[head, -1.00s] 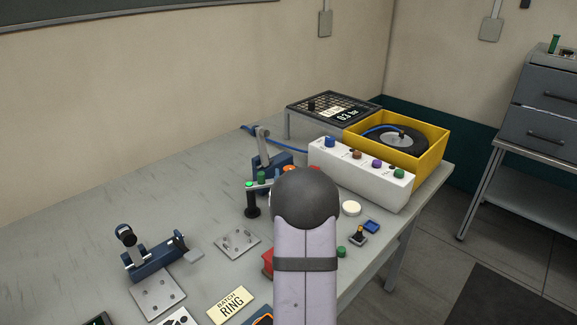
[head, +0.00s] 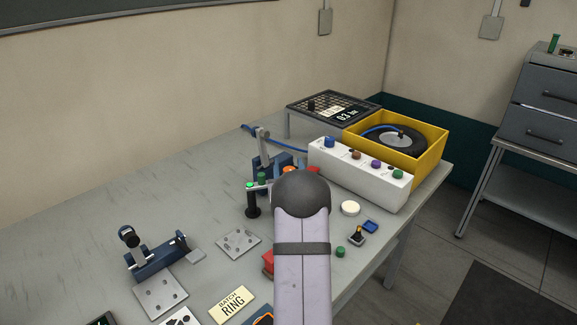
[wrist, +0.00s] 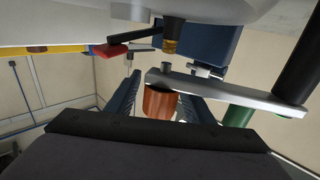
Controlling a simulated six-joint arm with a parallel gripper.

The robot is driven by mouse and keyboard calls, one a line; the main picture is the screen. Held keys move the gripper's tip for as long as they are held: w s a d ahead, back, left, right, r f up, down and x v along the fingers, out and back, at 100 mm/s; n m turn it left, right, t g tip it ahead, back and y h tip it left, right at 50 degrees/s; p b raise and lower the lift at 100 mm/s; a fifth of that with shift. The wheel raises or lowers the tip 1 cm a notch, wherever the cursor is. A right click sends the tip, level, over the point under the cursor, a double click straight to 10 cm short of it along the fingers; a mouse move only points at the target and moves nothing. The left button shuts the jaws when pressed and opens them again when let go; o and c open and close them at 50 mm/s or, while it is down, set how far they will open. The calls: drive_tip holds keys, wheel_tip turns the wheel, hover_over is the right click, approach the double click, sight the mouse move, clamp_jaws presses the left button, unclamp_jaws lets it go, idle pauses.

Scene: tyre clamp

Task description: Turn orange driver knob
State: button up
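The orange knob (head: 289,169) shows just above my arm's dark rounded joint in the head view, partly hidden by it. In the wrist view, which looks upside down, the orange knob (wrist: 160,103) sits against a silver bar (wrist: 225,90). My gripper (wrist: 158,98) has two dark blue fingers, one on each side of the knob as seen here. They look apart, with a gap between the left finger and the knob. I cannot tell whether the right finger touches it.
A green knob (wrist: 238,116) and a black post (wrist: 300,75) stand close on the right in the wrist view. A white control box (head: 360,172) and yellow bin (head: 438,150) lie to the right in the head view.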

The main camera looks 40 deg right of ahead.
drive_tip(key=c, duration=1)
drive_tip(key=shift+n+t+y+b, duration=0.45)
drive_tip(key=shift+n+t+y, duration=0.05)
drive_tip(key=shift+y, duration=0.1)
drive_tip(key=a+n+t+y, duration=0.1)
drive_tip(key=n+y, duration=0.2)
drive_tip(key=y, duration=0.2)
drive_tip(key=a+n+y+b, duration=0.1)
drive_tip(key=n+y, duration=0.3)
drive_tip(key=y, duration=0.2)
drive_tip(key=a+n+t+y, duration=0.1)
drive_tip(key=n+y, duration=0.3)
drive_tip(key=y, duration=0.1)
drive_tip(key=shift+w+a+t+y, duration=0.3)
drive_tip(key=shift+w+a, duration=0.05)
drive_tip(key=shift+r+n+y, duration=0.1)
drive_tip(key=shift+n+y, duration=0.2)
drive_tip(key=o, duration=1.1)
drive_tip(key=shift+a, duration=0.1)
drive_tip(key=shift+c, duration=0.2)
